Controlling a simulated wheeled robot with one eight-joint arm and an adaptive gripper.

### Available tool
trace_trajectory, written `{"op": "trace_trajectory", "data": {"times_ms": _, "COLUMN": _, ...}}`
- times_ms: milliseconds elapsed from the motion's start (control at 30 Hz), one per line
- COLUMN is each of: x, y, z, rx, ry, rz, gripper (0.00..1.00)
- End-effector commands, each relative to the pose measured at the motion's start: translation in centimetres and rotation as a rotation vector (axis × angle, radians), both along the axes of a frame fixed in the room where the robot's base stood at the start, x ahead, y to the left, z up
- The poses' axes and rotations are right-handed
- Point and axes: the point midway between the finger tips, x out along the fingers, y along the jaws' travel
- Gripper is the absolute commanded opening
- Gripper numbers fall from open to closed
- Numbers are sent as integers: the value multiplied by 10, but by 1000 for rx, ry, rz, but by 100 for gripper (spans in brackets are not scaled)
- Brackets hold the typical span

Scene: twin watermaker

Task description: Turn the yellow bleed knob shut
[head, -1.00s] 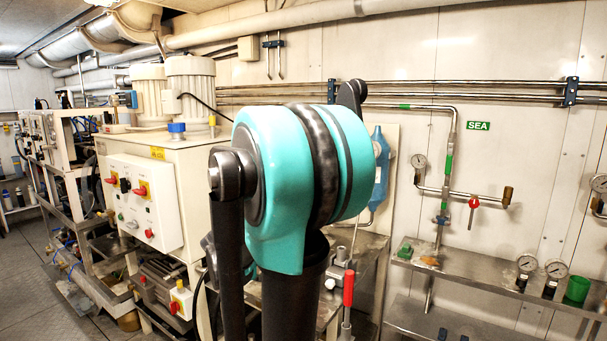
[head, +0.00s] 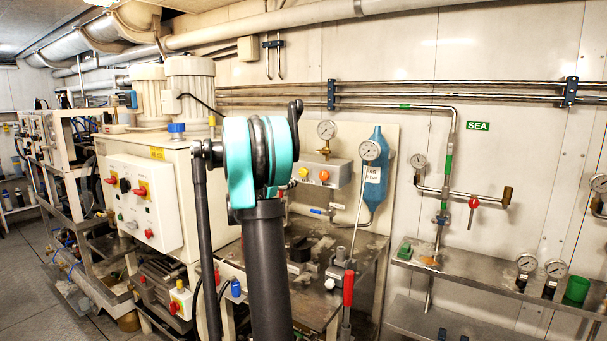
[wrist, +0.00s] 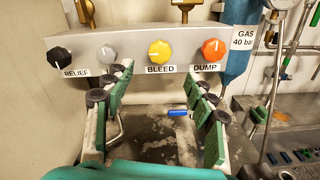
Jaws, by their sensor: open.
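The yellow bleed knob (wrist: 159,50) is on the front of a grey panel, above a BLEED label, in the wrist view. It also shows small in the head view (head: 303,172). A thin ridge runs across its face. The fingertips point towards the panel, a little below the knob. Nothing is between the fingers, and they appear apart from the knob. In the head view my arm hides the gripper.
The orange DUMP knob (wrist: 213,50) is close on the right; a grey knob (wrist: 106,53) and the black RELIEF knob (wrist: 62,56) are on the left. A blue gas bottle (head: 376,180) and gauge stand right of the panel. A blue-handled lever (wrist: 178,113) lies below.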

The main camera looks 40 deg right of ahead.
Motion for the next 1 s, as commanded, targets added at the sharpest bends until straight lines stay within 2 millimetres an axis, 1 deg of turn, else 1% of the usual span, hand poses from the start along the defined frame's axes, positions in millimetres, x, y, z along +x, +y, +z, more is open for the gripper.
{"op": "trace_trajectory", "data": {"times_ms": 33, "x": 3, "y": -11, "z": 0, "rx": 1, "ry": 0, "rz": -3, "gripper": 56}}
{"op": "trace_trajectory", "data": {"times_ms": 200, "x": 16, "y": -43, "z": 0, "rx": 1, "ry": -1, "rz": -3, "gripper": 56}}
{"op": "trace_trajectory", "data": {"times_ms": 500, "x": 37, "y": -93, "z": -1, "rx": 1, "ry": -2, "rz": -2, "gripper": 56}}
{"op": "trace_trajectory", "data": {"times_ms": 700, "x": 45, "y": -111, "z": 0, "rx": 2, "ry": -1, "rz": -1, "gripper": 56}}
{"op": "trace_trajectory", "data": {"times_ms": 800, "x": 47, "y": -114, "z": 0, "rx": 2, "ry": -1, "rz": -1, "gripper": 56}}
{"op": "trace_trajectory", "data": {"times_ms": 1000, "x": 47, "y": -115, "z": 0, "rx": 2, "ry": -1, "rz": 0, "gripper": 56}}
